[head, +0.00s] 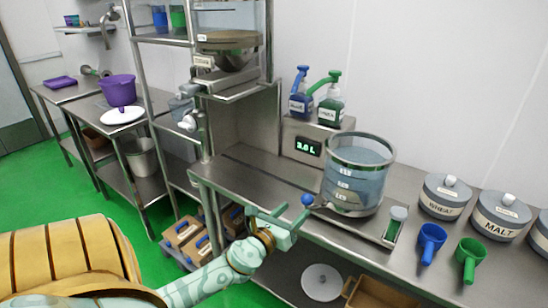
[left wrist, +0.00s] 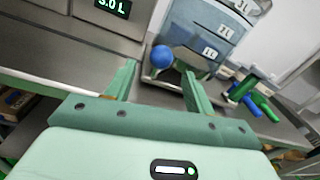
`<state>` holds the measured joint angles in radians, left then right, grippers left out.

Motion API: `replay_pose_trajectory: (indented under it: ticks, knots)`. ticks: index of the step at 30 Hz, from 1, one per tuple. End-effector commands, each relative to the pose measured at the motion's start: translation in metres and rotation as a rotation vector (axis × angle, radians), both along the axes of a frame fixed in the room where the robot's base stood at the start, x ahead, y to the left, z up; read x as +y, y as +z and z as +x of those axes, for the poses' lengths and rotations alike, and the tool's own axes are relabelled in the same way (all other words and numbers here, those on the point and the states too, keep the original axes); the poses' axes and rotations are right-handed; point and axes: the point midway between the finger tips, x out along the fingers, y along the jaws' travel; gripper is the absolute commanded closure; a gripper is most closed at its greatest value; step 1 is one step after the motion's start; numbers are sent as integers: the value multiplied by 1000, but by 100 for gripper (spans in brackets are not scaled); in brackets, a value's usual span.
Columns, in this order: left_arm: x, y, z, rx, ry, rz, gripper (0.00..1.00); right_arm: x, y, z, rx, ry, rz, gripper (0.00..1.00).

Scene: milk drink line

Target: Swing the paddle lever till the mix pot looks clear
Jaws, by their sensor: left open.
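The mix pot (head: 357,178) is a clear-walled cylinder with litre marks and a blue-grey content. It stands on the steel bench and also shows in the left wrist view (left wrist: 208,35). The paddle lever's blue ball knob (head: 307,200) sticks out at the pot's lower left. My left gripper (head: 290,212) is open and empty just in front of the knob. In the left wrist view the knob (left wrist: 162,57) appears between the fingertips, slightly beyond them, with no clear contact. Most of the lever's arm is hidden. My right gripper is not in view.
A display (head: 308,147) reading 3.0 L stands behind the pot, under blue (head: 300,105) and green (head: 331,110) pump bottles. Blue (head: 430,243) and green (head: 470,258) scoops and lidded canisters (head: 445,196) stand farther right. The bench left of the pot is clear.

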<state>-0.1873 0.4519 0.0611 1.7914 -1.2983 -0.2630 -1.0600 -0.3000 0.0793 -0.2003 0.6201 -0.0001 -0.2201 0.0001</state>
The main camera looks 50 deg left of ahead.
Motion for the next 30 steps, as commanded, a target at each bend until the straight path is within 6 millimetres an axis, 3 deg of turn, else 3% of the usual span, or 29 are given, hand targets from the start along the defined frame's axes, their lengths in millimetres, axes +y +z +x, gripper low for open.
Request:
replay_pose_trajectory:
  ticks: [1, 6, 12, 25, 28, 30]
  knots:
    - [-3, -3, -15, 4, -1, -1, 46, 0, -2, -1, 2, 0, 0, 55]
    - [-9, -4, -56, 4, 1, 0, 46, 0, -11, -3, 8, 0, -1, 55]
    - [-14, -3, -82, 2, 2, 1, 46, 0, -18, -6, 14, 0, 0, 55]
    - [-15, -6, -87, 3, 2, 2, 45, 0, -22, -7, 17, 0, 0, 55]
    - [0, -26, -84, 7, 17, 33, 45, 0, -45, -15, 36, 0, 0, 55]
    - [27, -37, -80, -1, 35, 72, 45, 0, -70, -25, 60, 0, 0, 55]
